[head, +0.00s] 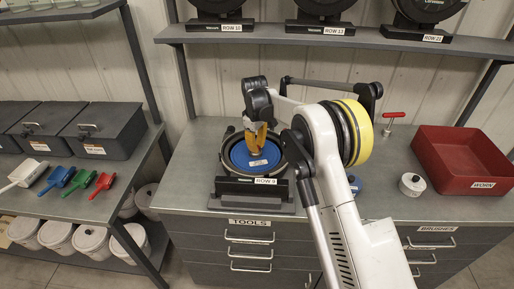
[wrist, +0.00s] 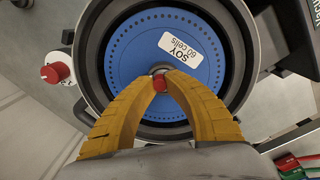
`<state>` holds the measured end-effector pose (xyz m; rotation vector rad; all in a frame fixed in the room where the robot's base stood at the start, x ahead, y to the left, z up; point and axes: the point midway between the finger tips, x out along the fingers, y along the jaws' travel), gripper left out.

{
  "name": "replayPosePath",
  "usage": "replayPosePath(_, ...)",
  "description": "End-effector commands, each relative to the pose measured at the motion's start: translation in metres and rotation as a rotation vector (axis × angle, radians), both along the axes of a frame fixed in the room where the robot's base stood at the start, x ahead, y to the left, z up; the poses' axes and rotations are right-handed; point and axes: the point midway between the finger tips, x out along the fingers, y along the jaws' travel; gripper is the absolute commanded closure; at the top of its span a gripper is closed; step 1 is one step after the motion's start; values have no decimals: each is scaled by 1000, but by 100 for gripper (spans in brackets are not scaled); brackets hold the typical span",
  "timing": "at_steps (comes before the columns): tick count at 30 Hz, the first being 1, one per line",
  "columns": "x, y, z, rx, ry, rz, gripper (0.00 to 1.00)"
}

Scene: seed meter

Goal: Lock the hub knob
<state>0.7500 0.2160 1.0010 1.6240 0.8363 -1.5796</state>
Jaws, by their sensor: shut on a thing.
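The seed meter (head: 226,170) lies open on the bench, with a blue seed plate (head: 240,154) in its round dark housing. In the wrist view the blue plate (wrist: 130,52) carries a white label reading "SOY 60 cells". My gripper (head: 255,150) reaches down over the plate. In the wrist view its yellow fingers (wrist: 160,80) are shut on the red hub knob (wrist: 159,84) at the plate's centre. The fingers hide most of the knob, so I cannot tell which way it is turned. The grey metal hub (wrist: 160,69) shows just beyond the fingertips.
Another red knob on a white base (wrist: 56,72) sits beside the housing. A red bin (head: 462,158), a white pot (head: 412,185) and a red-handled tool (head: 393,117) stand to the right. Scoops (head: 80,181) and dark boxes (head: 105,128) are on the left shelf.

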Motion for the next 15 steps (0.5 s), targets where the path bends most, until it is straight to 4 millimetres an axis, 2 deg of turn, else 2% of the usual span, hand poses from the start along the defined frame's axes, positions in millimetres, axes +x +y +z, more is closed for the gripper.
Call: replayPosePath(15, 0, 1, 0, 0, 0, -491, 100)
